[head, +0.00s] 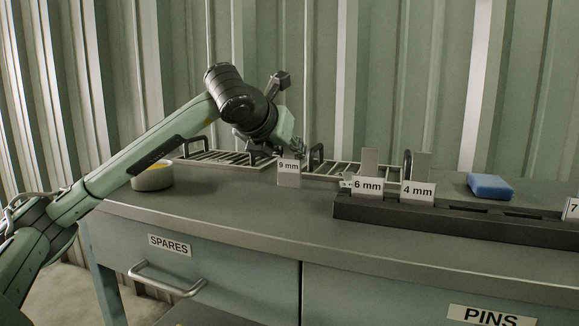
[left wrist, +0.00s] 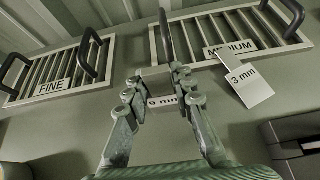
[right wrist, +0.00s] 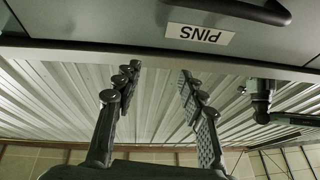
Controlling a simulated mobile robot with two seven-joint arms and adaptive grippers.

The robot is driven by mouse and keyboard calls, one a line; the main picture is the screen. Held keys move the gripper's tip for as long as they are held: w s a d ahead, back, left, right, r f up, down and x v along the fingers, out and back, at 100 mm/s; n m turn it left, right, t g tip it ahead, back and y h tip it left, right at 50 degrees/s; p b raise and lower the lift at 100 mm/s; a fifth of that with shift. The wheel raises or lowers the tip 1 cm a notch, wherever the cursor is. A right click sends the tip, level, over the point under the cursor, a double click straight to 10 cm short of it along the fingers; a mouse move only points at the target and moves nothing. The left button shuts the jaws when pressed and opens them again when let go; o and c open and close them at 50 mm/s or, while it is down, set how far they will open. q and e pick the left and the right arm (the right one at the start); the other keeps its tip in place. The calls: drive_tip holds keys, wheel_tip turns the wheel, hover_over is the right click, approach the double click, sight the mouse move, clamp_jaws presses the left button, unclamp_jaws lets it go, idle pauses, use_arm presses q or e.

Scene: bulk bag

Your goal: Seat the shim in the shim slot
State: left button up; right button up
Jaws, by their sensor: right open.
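A pale block labelled 9 mm (head: 289,180) is at the middle of the bench in the head view. My left gripper (head: 294,149) is at its top. In the left wrist view the 9 mm block (left wrist: 161,103) sits between the fingertips of my left gripper (left wrist: 160,88), which look closed on its sides. I cannot tell whether its bottom touches the bench. A long dark rack (head: 455,222) with recesses in its top lies to the right; which recess is the shim slot is not clear. My right gripper (right wrist: 160,85) is open and empty, in front of the bench.
Plates labelled 6 mm (head: 367,187) and 4 mm (head: 417,192) stand at the rack. A 3 mm plate (left wrist: 249,85) is near the MEDIUM grate (left wrist: 205,42). A FINE grate (left wrist: 52,85), blue block (head: 490,186) and round bowl (head: 152,180) are also on the bench.

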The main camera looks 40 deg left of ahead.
use_arm(q)
clamp_jaws()
drive_tip(key=shift+r, duration=0.1)
